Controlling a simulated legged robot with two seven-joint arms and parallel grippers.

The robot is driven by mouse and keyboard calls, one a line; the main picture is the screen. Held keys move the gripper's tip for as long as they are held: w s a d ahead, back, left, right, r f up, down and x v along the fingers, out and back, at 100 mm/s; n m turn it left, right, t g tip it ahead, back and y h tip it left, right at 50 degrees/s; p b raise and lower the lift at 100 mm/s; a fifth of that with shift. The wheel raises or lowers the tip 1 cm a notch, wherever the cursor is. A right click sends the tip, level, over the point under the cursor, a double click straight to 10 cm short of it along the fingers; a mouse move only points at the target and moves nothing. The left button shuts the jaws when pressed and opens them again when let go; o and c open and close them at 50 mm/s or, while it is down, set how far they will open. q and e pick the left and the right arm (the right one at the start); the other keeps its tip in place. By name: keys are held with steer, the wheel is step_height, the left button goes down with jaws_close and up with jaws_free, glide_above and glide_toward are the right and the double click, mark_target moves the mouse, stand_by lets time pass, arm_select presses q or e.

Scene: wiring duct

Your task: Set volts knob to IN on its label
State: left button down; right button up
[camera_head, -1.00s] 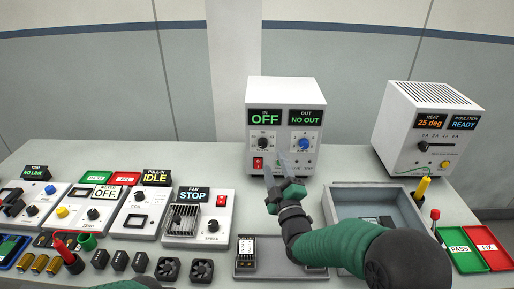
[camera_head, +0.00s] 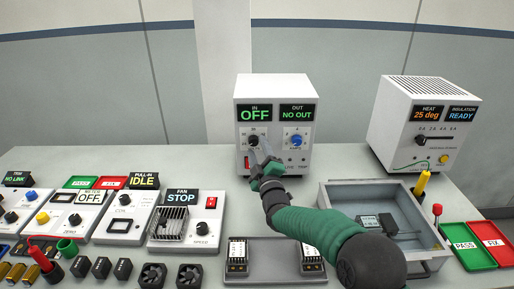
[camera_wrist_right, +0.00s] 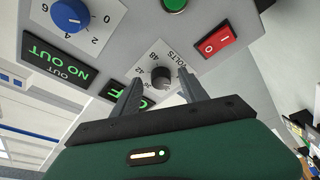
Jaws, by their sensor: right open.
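The white power supply box (camera_head: 276,92) stands at the back of the bench, with an IN display reading OFF (camera_head: 254,115) and an OUT display reading NO OUT (camera_head: 298,114). The dark volts knob (camera_wrist_right: 161,77) sits on its white label, which shows VOLTS and numbers such as 48 and 36. My right gripper (camera_head: 258,146) is at the box front; in the right wrist view its fingers (camera_wrist_right: 160,92) are open, one on each side of the volts knob. I cannot tell whether they touch it. My left gripper does not show.
A blue knob (camera_wrist_right: 69,15) and a red rocker switch (camera_wrist_right: 216,40) flank the volts knob closely. A grey tray (camera_head: 330,200) is at the right, and a white heater box (camera_head: 422,100) stands behind it. Several small panels fill the left.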

steer(key=shift+w+a+r, duration=0.1)
steer(key=shift+w+a, duration=0.2)
steer(key=shift+w, duration=0.1)
steer(key=shift+w+a+r, duration=0.1)
steer(key=shift+a, duration=0.25)
steer(key=shift+d, duration=0.3)
steer(key=c, duration=0.5)
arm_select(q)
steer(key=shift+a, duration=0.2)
arm_select(e)
jaws_close()
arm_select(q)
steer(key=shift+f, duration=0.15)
arm_select(e)
steer(key=shift+a, duration=0.1)
